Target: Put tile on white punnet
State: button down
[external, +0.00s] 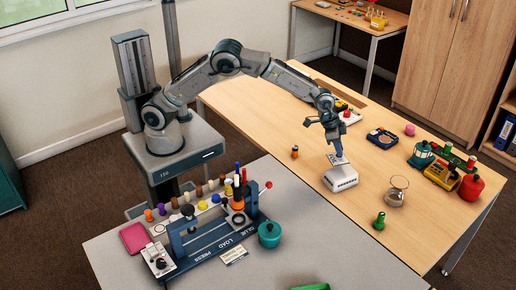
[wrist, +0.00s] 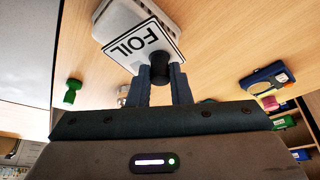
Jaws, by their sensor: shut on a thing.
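My gripper (external: 336,149) is shut on the tile (external: 339,160), a flat white plate with a black border. In the wrist view my gripper (wrist: 161,75) grips a dark knob on the tile (wrist: 144,43), which reads FOIL. The white punnet (external: 341,181) stands on the wooden table directly below the tile. In the wrist view the punnet (wrist: 113,20) shows behind the tile, partly hidden by it. The tile looks tilted and close to the punnet's top; I cannot tell whether they touch.
A blue box (external: 382,138) lies farther back. The wooden table around the punnet is mostly clear.

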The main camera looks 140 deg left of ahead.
jog(key=shift+f, duration=2)
jog(key=shift+f, duration=0.15)
jog(key=c, duration=1.3)
grip_release()
